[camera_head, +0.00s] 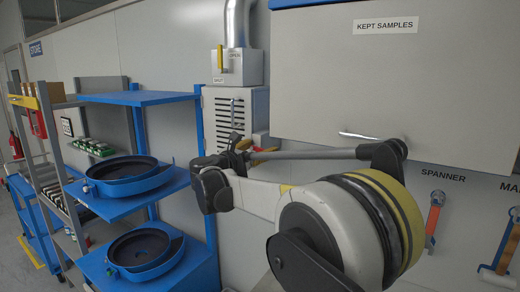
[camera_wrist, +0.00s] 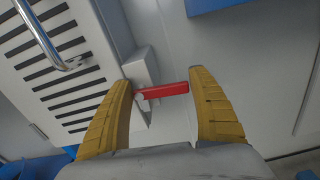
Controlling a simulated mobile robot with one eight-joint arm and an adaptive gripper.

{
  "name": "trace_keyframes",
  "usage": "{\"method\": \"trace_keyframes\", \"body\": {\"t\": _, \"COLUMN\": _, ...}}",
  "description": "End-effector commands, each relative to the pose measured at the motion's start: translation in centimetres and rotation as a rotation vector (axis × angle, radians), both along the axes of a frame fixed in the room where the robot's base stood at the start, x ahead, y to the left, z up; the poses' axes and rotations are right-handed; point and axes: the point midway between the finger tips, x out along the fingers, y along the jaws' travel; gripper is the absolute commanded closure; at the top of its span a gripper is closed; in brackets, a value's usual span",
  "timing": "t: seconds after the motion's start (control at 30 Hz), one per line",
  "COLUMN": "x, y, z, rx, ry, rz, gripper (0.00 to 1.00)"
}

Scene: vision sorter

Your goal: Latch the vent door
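The vent door (camera_head: 223,118) is a pale grey panel with dark slats on the wall cabinet, and it looks flush in the head view. In the wrist view the slatted door (camera_wrist: 25,67) fills the left side, with a metal bar handle (camera_wrist: 42,36). A red latch lever (camera_wrist: 163,90) lies across a grey block (camera_wrist: 141,68) beside the door. My gripper (camera_wrist: 161,82) is open, its yellow fingers on either side of the lever. Whether they touch it is unclear. In the head view my gripper (camera_head: 262,155) is beside the cabinet's lower part, and my arm partly hides it.
A damper box (camera_head: 236,68) with a yellow lever sits above the vent. A large cabinet labelled KEPT SAMPLES (camera_head: 400,75) hangs at the right. Blue shelves with round bowls (camera_head: 130,177) stand at the left. Tools (camera_head: 434,220) hang on the wall at the lower right.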

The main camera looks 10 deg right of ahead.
Motion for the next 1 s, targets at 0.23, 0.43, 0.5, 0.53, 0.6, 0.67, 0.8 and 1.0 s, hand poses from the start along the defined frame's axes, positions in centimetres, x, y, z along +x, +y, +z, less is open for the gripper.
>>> {"method": "trace_keyframes", "body": {"t": 0.23, "x": 0.0, "y": 0.0, "z": 0.0, "rx": 0.001, "ry": -0.001, "rz": 0.000, "gripper": 0.65}}
{"method": "trace_keyframes", "body": {"t": 0.43, "x": 0.0, "y": 0.0, "z": -0.1, "rx": 0.021, "ry": -0.020, "rz": 0.000, "gripper": 0.65}}
{"method": "trace_keyframes", "body": {"t": 0.5, "x": 0.0, "y": 0.0, "z": -0.2, "rx": 0.038, "ry": -0.037, "rz": 0.000, "gripper": 0.65}}
{"method": "trace_keyframes", "body": {"t": 0.53, "x": 0.0, "y": 0.0, "z": -0.3, "rx": 0.049, "ry": -0.047, "rz": 0.000, "gripper": 0.65}}
{"method": "trace_keyframes", "body": {"t": 0.6, "x": 0.0, "y": 0.0, "z": -0.4, "rx": 0.076, "ry": -0.074, "rz": 0.000, "gripper": 0.65}}
{"method": "trace_keyframes", "body": {"t": 0.67, "x": 0.0, "y": 0.0, "z": -0.5, "rx": 0.103, "ry": -0.102, "rz": 0.000, "gripper": 0.65}}
{"method": "trace_keyframes", "body": {"t": 0.8, "x": 0.0, "y": 0.0, "z": -0.9, "rx": 0.185, "ry": -0.184, "rz": 0.000, "gripper": 0.65}}
{"method": "trace_keyframes", "body": {"t": 1.0, "x": 0.1, "y": 0.1, "z": -1.5, "rx": 0.319, "ry": -0.317, "rz": -0.001, "gripper": 0.65}}
